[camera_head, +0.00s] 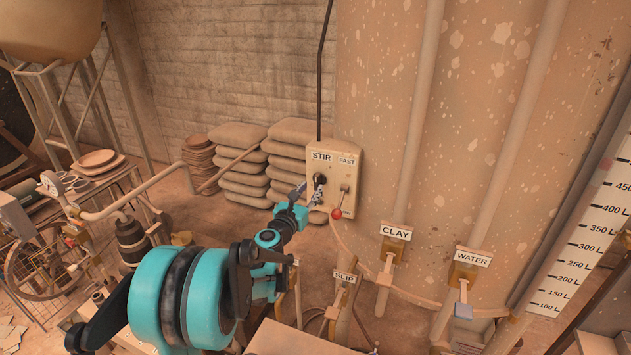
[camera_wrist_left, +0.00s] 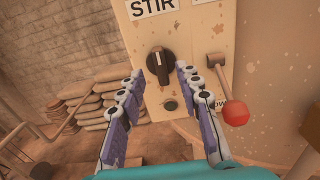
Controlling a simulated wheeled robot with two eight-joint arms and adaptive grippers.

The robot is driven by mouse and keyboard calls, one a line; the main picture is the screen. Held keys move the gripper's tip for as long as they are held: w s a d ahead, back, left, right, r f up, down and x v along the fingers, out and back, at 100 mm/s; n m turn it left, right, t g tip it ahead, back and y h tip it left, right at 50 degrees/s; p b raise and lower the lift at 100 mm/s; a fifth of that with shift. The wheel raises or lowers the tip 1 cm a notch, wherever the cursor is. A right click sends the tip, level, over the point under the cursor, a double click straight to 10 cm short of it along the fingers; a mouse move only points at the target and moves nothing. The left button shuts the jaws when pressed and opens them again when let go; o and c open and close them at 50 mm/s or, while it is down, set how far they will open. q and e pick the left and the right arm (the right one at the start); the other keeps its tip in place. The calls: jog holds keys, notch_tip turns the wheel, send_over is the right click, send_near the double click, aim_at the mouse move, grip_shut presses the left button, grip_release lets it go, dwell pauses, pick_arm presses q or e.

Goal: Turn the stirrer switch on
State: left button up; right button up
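The stirrer switch is a black rotary knob (camera_wrist_left: 159,66) under the STIR label on a cream control box (camera_head: 349,166). In the wrist view its pale pointer line stands nearly upright. The knob also shows in the head view (camera_head: 320,179), partly behind my gripper. My left gripper (camera_wrist_left: 155,76) is open, with its two purple-grey fingers on either side of the knob's lower part as seen in the wrist view. I cannot tell whether the fingers touch the knob. In the head view the left gripper (camera_head: 308,196) points at the box. My right gripper is in neither view.
A red-balled lever (camera_wrist_left: 236,112) sits right of the knob, close to the right finger. A small dark button (camera_wrist_left: 170,104) is below the knob. Stacked sacks (camera_head: 243,165) stand left of the box. CLAY, WATER and SLIP valves are on pipes to the right and below.

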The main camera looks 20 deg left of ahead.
aim_at(316, 183)
pick_arm(q)
jog(key=shift+w+a, duration=0.15)
jog(key=shift+w, duration=2.1)
grip_shut()
